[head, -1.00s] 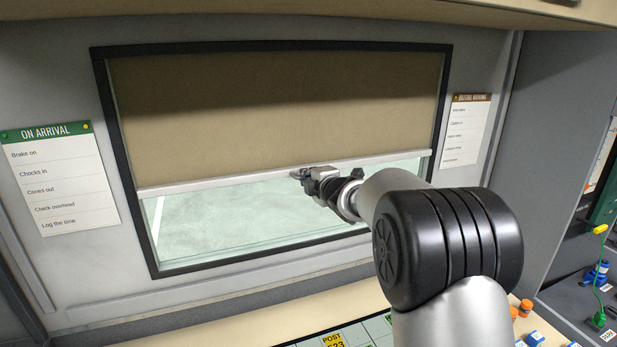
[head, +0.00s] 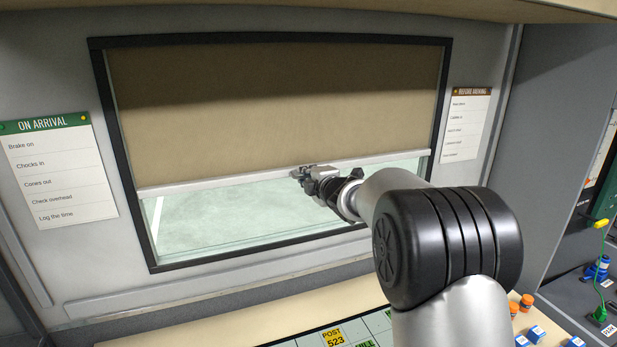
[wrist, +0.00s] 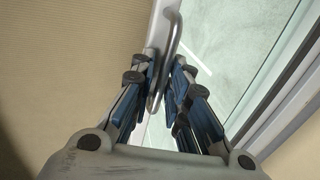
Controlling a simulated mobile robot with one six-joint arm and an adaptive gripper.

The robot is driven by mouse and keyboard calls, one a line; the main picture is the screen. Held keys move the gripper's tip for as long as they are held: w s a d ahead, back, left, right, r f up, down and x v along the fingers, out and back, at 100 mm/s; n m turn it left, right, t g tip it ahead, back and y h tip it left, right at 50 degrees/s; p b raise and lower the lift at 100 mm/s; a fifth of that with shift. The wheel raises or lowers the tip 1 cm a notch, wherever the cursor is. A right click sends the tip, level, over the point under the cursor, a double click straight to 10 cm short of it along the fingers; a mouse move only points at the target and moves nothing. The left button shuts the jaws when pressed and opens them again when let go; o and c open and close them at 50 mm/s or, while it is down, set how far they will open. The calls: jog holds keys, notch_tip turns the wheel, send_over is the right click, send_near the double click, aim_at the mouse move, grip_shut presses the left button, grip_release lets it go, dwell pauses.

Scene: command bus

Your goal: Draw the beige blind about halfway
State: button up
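The beige blind (head: 270,110) covers more than half of the dark-framed window, from the top down to its pale bottom bar (head: 230,182). In the wrist view, the blind (wrist: 75,60) fills the left side. A shiny metal loop handle (wrist: 173,45) stands out from the bar. My gripper (head: 307,174) is at the middle of the bar. In the wrist view, the blue-padded fingers of my gripper (wrist: 160,78) sit on either side of the handle and look closed on it. The exact contact is partly hidden by the fingers.
The window glass (head: 230,220) is bare below the bar. An "On arrival" notice (head: 58,170) hangs left of the window and a second notice (head: 466,125) hangs right. The desk (head: 200,330) below carries labelled panels, with small blue and orange items at the right.

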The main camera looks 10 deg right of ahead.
jog(key=v, duration=1.2)
jog(key=s+d+f+m+g+h, duration=0.1)
jog(key=s+d+m+g+h, duration=0.15)
jog(key=s+m, duration=0.55)
jog(key=s+d+f+m+g+h, duration=0.1)
jog(key=s+m+g+h, duration=0.2)
jog(key=s, duration=1)
jog(key=s+a+f+m+g+y, duration=0.1)
jog(key=s+f+m, duration=0.3)
jog(key=s, duration=0.7)
jog(key=s+a+f+m+g+y, duration=0.1)
jog(key=s+a+f+m+g, duration=0.2)
jog(key=s, duration=0.8)
jog(key=shift+s+a+f+m+g, duration=0.3)
jog(key=shift+f+m+g, duration=0.45)
jog(key=shift+m, duration=0.35)
jog(key=shift+d+y, duration=0.15)
jog(key=shift+y, duration=0.1)
